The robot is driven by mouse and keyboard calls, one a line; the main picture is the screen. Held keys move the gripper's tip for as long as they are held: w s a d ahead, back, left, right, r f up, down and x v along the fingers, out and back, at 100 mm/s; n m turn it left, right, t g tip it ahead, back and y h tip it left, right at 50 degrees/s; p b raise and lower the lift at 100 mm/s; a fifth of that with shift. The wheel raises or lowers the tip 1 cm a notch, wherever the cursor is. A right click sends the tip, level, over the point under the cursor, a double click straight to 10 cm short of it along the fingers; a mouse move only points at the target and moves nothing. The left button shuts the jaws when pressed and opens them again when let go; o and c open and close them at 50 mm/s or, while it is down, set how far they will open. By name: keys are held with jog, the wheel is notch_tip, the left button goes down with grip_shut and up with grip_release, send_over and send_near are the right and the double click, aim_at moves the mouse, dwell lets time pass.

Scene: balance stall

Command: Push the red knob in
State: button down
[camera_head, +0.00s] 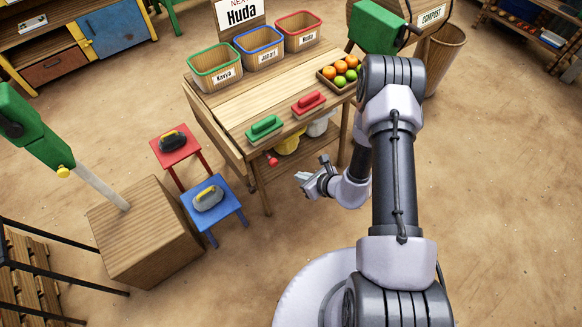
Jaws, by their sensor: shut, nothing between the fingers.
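The small red knob (272,160) sticks out at the near side of the wooden table (225,110), below the tabletop. It shows in the head view just left of a yellow container. My gripper (304,178) is shut and empty. It is in front of the table, to the right of and lower in the picture than the knob, with a clear gap between them. My arm bends down to it from the right.
On the table stand green, blue and red bins, a green handle block (264,128), a red handle block (308,104) and a fruit tray (341,90). Red (186,155) and blue (226,206) stools with weights and a wooden box (150,240) stand left. Floor before the table is clear.

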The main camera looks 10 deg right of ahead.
aim_at(276, 165)
jog(key=shift+w+a+r+b+x, duration=0.3)
jog(key=shift+b+x, duration=0.4)
jog(key=shift+x, duration=1.2)
jog(key=shift+w+a+r+b+x, duration=0.15)
jog(key=shift+r+b+x, duration=0.4)
jog(key=shift+x, duration=1.35)
jog(key=shift+w+a+r+b+x, duration=0.1)
jog(key=shift+w+r+b+x, duration=0.15)
jog(key=shift+b+x, duration=1.15)
jog(key=shift+w+a+f+p, duration=0.25)
jog(key=shift+w+f+p, duration=0.15)
jog(key=shift+p, duration=0.2)
